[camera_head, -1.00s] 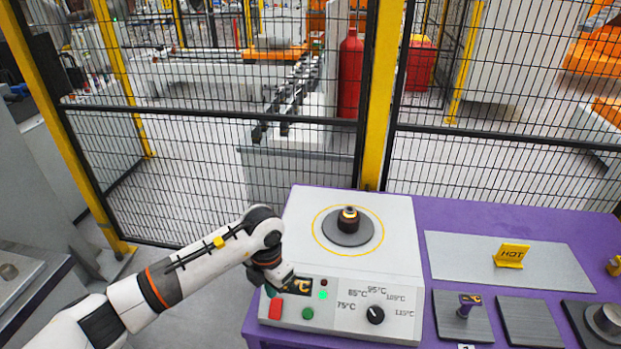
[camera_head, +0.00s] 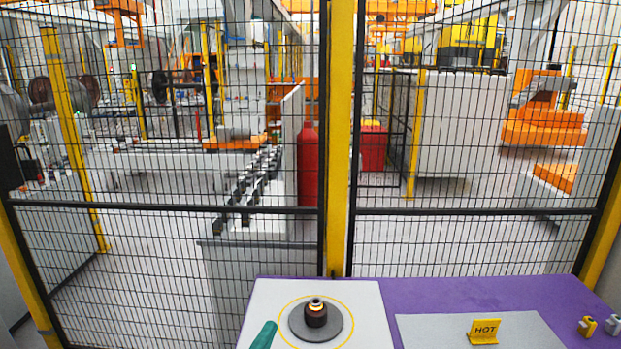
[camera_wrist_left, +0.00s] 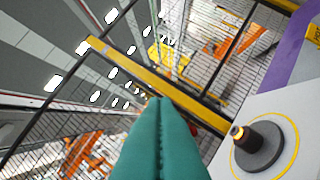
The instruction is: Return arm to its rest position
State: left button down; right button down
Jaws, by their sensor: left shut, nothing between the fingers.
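The teal fingertips of my left gripper (camera_head: 266,333) show at the bottom edge of the head view, just left of the heater's round plate. In the left wrist view my left gripper (camera_wrist_left: 158,102) has its two teal fingers pressed together with nothing between them. The heater's white top (camera_head: 263,301) bears a dark round plate with a small dark part (camera_head: 315,313) that has a glowing ring. This part also shows in the left wrist view (camera_wrist_left: 240,133), to the right of the fingers and apart from them. Most of my left arm is out of the head view. My right gripper is not in view.
A purple table (camera_head: 440,294) carries the heater and a grey plate (camera_head: 425,331) with a yellow HOT sign (camera_head: 484,331). A mesh fence with a yellow post (camera_head: 340,140) stands behind it. A red cylinder (camera_head: 308,165) stands beyond the fence.

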pick_arm(q)
jog(key=s+a+f+n+g+y, duration=0.4)
jog(key=a+f+n+y, duration=0.1)
jog(key=a+f+n, duration=0.15)
jog(key=s+a+f+n+g+y, duration=0.35)
jog(key=a+f+n+y, duration=0.2)
jog(key=f, duration=0.25)
jog(key=s+f+n+g+h, duration=0.1)
jog(key=s+f+g, duration=0.2)
jog(key=s, duration=0.3)
jog(key=s+a+f+n+g+h, duration=0.1)
jog(key=s+f+g, duration=0.15)
jog(key=s, duration=0.35)
jog(key=s+f+n+g, duration=0.1)
jog(key=s+f+g, duration=0.15)
jog(key=s, duration=0.25)
notch_tip(320, 180, down, 29)
jog(key=s+g+b, duration=0.1)
jog(key=s+g, duration=0.1)
jog(key=s+a+f+g+b, duration=0.1)
jog(key=s+a+f, duration=0.2)
jog(key=s+f, duration=1.2)
jog(key=shift+s+f+m, duration=0.25)
jog(key=shift+m, duration=0.15)
